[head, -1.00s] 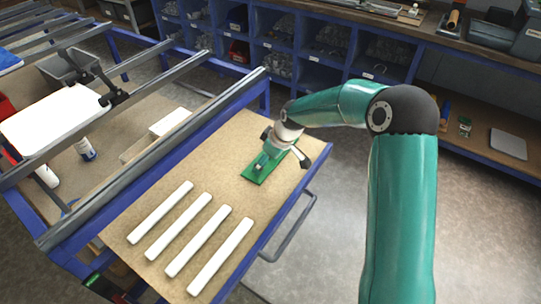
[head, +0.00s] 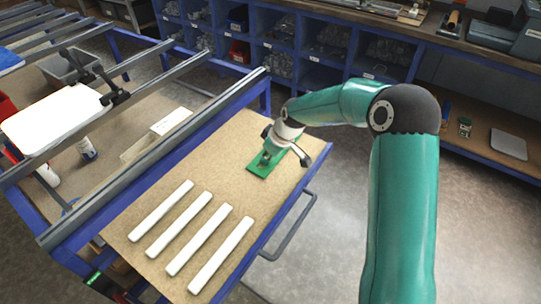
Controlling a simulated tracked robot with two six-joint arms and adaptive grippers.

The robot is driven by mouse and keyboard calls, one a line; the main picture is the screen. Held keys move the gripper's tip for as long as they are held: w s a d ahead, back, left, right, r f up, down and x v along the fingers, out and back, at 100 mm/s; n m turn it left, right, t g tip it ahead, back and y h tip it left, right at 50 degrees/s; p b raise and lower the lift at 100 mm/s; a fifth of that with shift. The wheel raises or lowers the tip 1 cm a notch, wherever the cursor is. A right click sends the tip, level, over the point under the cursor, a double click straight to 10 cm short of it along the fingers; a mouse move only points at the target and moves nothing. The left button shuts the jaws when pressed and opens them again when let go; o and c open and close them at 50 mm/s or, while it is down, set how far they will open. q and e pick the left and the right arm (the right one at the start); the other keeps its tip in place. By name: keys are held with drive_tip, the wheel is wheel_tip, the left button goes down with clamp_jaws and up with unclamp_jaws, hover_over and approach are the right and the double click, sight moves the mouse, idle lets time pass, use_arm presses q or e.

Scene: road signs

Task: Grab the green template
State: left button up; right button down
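The green template (head: 259,169) is a flat green plate at the right end of the brown work table. My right gripper (head: 266,157) is on top of it, with its fingertips at a small part on the plate's upper face. It appears shut on the template, though the fingers are small and hard to make out. The gripper and wrist hide the far part of the plate. I cannot tell whether the plate touches the table or is slightly raised. My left gripper is not in view.
Several white bars (head: 222,254) lie side by side on the brown table (head: 215,165), left of the template. Metal rails (head: 150,150) run along the table's left side. A metal handle (head: 290,232) sticks out at the right edge. Blue shelves (head: 290,45) stand behind.

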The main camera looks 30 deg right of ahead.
drive_tip(key=shift+s+f, duration=0.3)
drive_tip(key=shift+f, duration=0.05)
drive_tip(key=shift+w+r, duration=0.2)
drive_tip(key=shift+r, duration=0.3)
wheel_tip(320, 180, up, 19)
drive_tip(key=shift+w+r, duration=0.1)
drive_tip(key=shift+c, duration=1.9)
unclamp_jaws()
